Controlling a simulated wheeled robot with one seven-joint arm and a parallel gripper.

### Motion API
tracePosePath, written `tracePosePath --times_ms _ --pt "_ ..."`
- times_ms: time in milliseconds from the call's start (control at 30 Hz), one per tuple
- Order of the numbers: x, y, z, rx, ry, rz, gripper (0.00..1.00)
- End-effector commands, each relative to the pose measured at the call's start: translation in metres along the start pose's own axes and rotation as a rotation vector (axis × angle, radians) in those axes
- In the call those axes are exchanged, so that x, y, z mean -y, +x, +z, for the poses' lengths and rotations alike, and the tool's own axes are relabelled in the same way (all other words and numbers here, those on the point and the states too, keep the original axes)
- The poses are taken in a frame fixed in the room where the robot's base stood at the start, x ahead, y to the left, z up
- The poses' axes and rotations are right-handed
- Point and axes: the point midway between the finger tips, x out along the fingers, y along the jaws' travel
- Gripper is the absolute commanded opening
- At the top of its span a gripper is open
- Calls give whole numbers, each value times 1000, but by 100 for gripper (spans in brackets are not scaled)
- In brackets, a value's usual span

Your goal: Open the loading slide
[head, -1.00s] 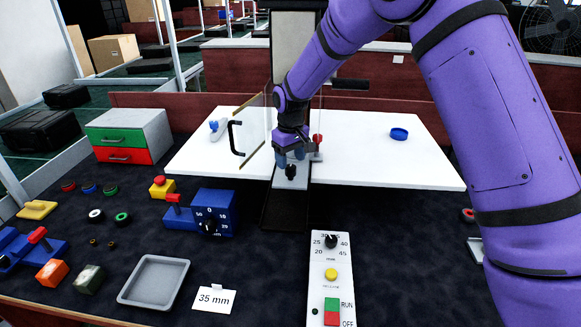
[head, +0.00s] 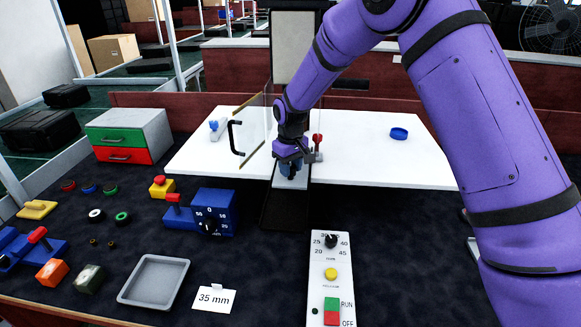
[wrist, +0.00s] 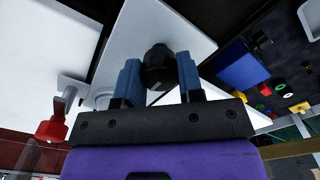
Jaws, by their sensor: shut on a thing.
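The loading slide is a pale plate (head: 291,183) in the middle of the white table top, with a dark channel below it in the head view. Its black knob (wrist: 157,68) shows in the wrist view between the two blue fingers. My gripper (head: 290,170) reaches down over the slide in the head view and hides the knob there. In the wrist view my gripper (wrist: 160,80) is shut on the black knob. A pale part of the slide (wrist: 160,25) lies beyond the knob.
A red-topped lever (head: 317,143) stands close to the right of my gripper; it also shows in the wrist view (wrist: 52,128). A clear guard with a black handle (head: 236,137) stands to the left. A blue dish (head: 399,133) lies on the right side of the table top.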

Motion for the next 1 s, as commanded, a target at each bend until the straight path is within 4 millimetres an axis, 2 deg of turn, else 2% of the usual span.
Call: tracePosePath --times_ms 267,800,1000 --pt "14 0 14 1 -2 -1 0" --pt "104 0 104 2 -4 0 0" --pt "131 0 131 1 -3 0 0"
